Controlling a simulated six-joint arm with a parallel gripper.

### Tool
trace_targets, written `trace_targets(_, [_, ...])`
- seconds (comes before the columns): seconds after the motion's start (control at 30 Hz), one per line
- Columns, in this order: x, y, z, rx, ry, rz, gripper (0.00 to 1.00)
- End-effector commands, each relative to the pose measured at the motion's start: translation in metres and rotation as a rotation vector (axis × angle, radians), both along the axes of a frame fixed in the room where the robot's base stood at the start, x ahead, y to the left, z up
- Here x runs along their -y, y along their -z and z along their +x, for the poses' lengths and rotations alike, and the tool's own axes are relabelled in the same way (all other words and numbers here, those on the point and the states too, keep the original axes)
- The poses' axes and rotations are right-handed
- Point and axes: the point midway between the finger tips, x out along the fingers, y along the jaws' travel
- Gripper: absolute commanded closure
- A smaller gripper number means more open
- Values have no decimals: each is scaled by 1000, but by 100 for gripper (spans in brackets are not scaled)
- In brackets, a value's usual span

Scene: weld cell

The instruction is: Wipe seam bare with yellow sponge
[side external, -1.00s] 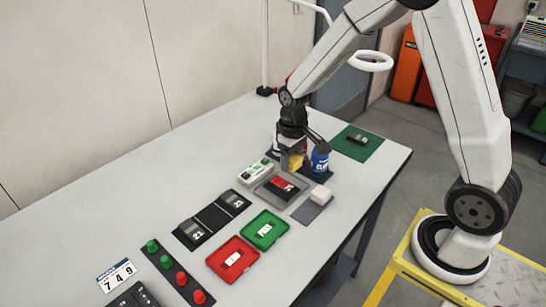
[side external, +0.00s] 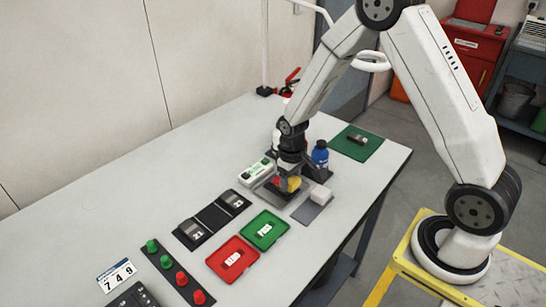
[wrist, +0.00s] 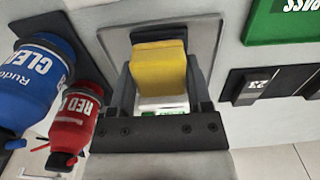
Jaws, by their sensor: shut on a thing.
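In the wrist view the sponge (wrist: 158,70) sits between my gripper's fingers (wrist: 162,85) and covers the middle of the tray (wrist: 207,40). The seam is hidden, and I cannot tell whether the sponge touches it.
A blue cleaner bottle (side external: 320,154) stands behind my gripper, with a red container (wrist: 68,120) close by. A white box (side external: 256,172) is left of the tray, a white block (side external: 320,194) right. Green (side external: 264,243) and red (side external: 219,265) trays lie in front.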

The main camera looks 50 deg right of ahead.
Motion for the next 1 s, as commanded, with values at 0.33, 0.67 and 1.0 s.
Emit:
trace_targets(0.33, [0, 8, 30, 0, -1, 0, 100])
trace_targets(0.67, [0, 6, 57, 1, -1, 0, 100])
trace_targets(1.0, [0, 9, 65, -2, 0, 0, 100])
